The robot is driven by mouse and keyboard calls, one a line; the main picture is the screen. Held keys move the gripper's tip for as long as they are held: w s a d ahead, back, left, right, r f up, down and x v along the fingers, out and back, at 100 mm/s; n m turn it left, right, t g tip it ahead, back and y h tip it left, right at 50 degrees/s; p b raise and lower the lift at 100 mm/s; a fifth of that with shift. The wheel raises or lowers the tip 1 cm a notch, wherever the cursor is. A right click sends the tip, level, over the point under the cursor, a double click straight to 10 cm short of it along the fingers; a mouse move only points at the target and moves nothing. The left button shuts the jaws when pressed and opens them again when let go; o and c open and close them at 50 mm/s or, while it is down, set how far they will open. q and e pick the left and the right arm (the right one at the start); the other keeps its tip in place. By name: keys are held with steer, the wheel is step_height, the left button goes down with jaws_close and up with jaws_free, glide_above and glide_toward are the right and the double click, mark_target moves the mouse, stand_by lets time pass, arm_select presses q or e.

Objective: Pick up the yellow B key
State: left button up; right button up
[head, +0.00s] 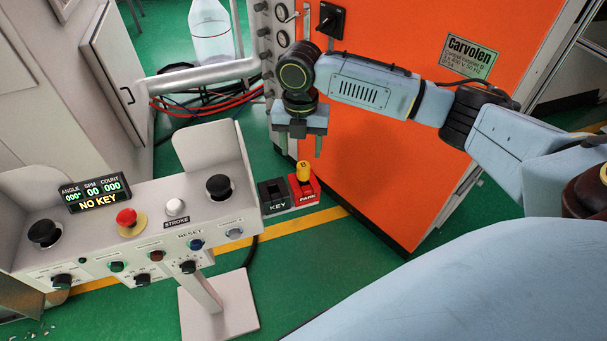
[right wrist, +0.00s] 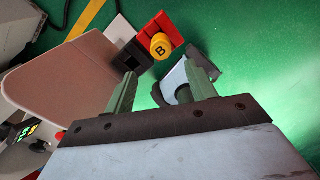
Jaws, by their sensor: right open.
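The yellow B key (head: 304,170) stands upright in the red PARK holder (head: 303,190), beside the black KEY socket (head: 274,196) on the right end of the console. In the right wrist view the round yellow top of the key (right wrist: 161,46) faces the camera with its B readable, just beyond the fingertips. My right gripper (head: 301,150) points down, open and empty, with its fingertips apart and near the key; contact does not show. In the right wrist view its two green fingers (right wrist: 160,72) are spread. My left gripper is not in view.
The grey console (head: 141,243) has a display (head: 95,191) reading NO KEY, a red button (head: 127,218), and upright side guards; one guard (head: 214,149) rises left of the key. An orange cabinet (head: 400,150) stands close on the right, behind my right arm.

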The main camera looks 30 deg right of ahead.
mark_target(303, 165)
step_height(303, 165, down, 5)
steer(key=shift+r, duration=0.15)
steer(key=f, duration=0.1)
steer(key=f+b, duration=0.1)
steer(key=f, duration=0.1)
steer(key=d+f, duration=0.1)
steer(key=f, duration=0.1)
steer(key=shift+w+f, duration=0.1)
steer(key=shift+w, duration=0.15)
steer(key=c, duration=1.1)
step_height(303, 165, up, 10)
steer(key=shift+f+p, duration=0.1)
steer(key=shift+p, duration=0.55)
steer(key=shift+r+p, duration=0.4)
steer(key=shift+r, duration=0.2)
steer(key=shift+r+p, duration=2.35)
steer(key=shift+p, duration=0.5)
steer(key=shift+a, duration=0.1)
